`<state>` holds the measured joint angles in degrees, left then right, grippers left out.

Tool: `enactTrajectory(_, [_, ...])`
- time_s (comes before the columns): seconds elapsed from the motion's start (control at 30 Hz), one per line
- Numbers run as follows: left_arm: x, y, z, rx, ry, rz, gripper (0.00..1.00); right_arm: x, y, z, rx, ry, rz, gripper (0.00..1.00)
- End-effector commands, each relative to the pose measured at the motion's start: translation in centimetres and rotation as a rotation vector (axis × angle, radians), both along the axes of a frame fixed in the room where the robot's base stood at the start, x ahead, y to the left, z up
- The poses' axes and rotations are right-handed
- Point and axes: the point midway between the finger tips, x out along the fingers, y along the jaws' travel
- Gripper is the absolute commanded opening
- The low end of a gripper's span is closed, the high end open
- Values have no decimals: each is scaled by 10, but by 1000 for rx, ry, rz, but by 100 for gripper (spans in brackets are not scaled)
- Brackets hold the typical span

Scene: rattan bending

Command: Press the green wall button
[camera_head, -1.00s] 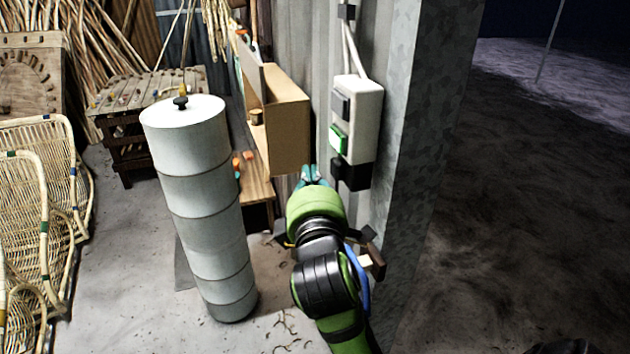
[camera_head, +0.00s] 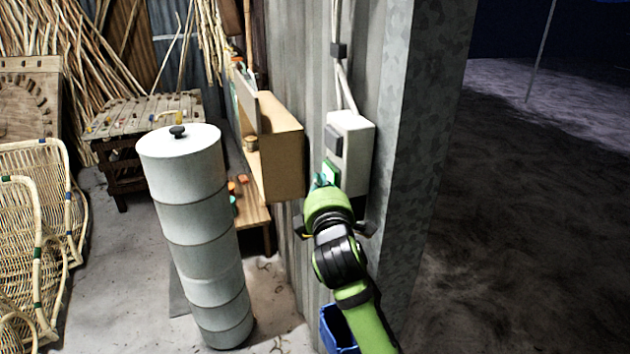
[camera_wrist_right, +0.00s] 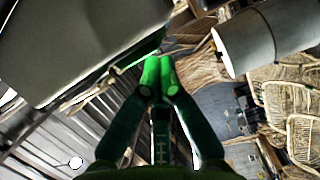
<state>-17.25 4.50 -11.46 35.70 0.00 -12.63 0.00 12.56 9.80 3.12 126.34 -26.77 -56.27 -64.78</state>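The green wall button (camera_head: 331,171) sits on the left face of a pale switch box (camera_head: 357,150) on the corrugated wall. The tips of my right gripper (camera_head: 322,181) are at the button's lower left and partly cover it. In the right wrist view, the two fingers (camera_wrist_right: 158,76) are together with nothing between them. There, the green button (camera_wrist_right: 140,50) shows edge-on just beyond the fingertips, against the large box (camera_wrist_right: 80,40). I cannot tell whether the tips touch it. My left gripper is not in view.
A wooden wall cabinet (camera_head: 277,150) hangs left of the switch box. A tall white segmented cylinder (camera_head: 197,235) stands to the left. A blue bin (camera_head: 337,330) is below my right arm. A concrete pillar (camera_head: 425,150) stands to the right.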

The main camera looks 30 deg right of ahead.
Motion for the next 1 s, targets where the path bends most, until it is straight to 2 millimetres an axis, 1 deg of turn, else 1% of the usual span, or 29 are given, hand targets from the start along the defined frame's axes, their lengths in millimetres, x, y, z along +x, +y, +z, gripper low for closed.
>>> enactTrajectory(0.2, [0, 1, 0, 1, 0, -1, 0, 0, -1, 0, -1, 0, 0, 0])
enactTrajectory(0.43, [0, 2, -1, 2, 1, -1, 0, -4, -18, 0, -3, 1, -2, 0])
enactTrajectory(0.67, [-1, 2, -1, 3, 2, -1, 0, -5, -19, 1, -2, -1, -6, 0])
enactTrajectory(0.77, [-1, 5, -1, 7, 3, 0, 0, -6, -18, 1, -2, -1, -6, 0])
enactTrajectory(0.87, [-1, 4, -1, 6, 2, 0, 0, -14, -13, 0, -3, -1, -4, 0])
enactTrajectory(1.0, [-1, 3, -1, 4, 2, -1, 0, -34, -1, 0, -2, 0, -2, 0])
